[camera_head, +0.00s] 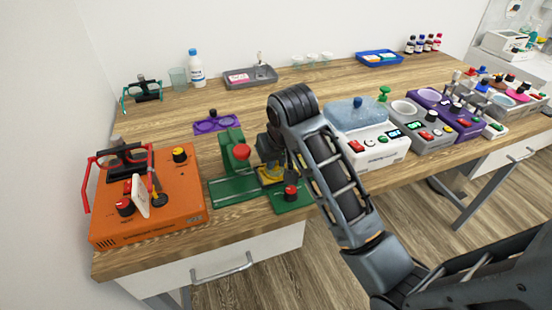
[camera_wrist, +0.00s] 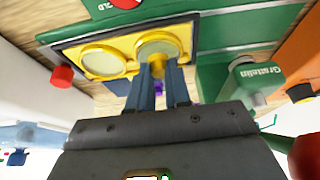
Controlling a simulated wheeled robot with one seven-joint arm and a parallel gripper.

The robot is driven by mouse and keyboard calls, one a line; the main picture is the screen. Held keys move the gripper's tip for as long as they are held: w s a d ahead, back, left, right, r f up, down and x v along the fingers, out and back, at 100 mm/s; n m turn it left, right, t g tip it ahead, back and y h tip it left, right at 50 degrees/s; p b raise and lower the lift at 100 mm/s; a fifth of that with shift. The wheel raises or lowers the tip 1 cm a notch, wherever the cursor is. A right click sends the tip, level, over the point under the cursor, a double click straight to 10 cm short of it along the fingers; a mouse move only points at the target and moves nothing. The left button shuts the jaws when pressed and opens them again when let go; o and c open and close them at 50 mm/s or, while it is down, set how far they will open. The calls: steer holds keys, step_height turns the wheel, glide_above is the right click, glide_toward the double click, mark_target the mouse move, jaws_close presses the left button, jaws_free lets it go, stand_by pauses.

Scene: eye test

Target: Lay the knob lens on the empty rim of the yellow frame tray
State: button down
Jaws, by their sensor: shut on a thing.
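The yellow frame tray (camera_wrist: 128,68) has two round rims side by side and lies on the dark bed of a green device. In the head view the tray (camera_head: 270,174) is mostly hidden behind my arm. My gripper (camera_wrist: 160,78) is shut on the yellow knob of the knob lens (camera_wrist: 157,63). The lens is over the right rim in the wrist view; I cannot tell whether it touches the rim. The other rim (camera_wrist: 103,62) shows a pale round surface, and I cannot tell whether glass is in it. My gripper (camera_head: 270,158) points down here in the head view.
The green device (camera_head: 228,168) has red knobs, one (camera_wrist: 62,77) close to the tray. An orange device (camera_head: 160,205) stands left. A purple frame tray (camera_head: 218,123) lies behind. A white ultrasonic-type bath (camera_head: 370,140) stands right. Free wood lies toward the back.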

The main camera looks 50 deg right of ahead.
steer(key=shift+f, duration=0.25)
steer(key=c, duration=0.7)
jaws_free()
steer(key=shift+o, duration=0.2)
steer(key=shift+r, duration=0.1)
steer(key=shift+r+p, duration=0.7)
steer(key=shift+r, duration=2.2)
